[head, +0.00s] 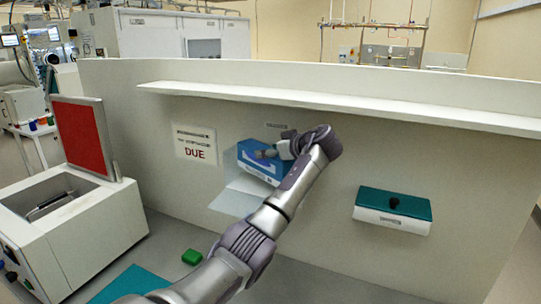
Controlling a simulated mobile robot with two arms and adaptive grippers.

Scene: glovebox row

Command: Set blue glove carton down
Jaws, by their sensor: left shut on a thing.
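The blue glove carton (248,157) has blue upper faces and a white lower side. It is by the back wall panel, below the long shelf, just above or on a pale sheet-like surface (236,197); I cannot tell whether it touches it. My left gripper (268,154) is at the carton and shut on it. My left forearm and wrist hide the carton's right part. My right gripper is not in view.
A white box with a teal lid and black knob (394,207) is on the wall at right. A sign reading DUE (195,145) hangs left of the carton. A green block (192,257) and a teal mat (132,284) lie below. A white machine with a red raised lid (82,133) stands left.

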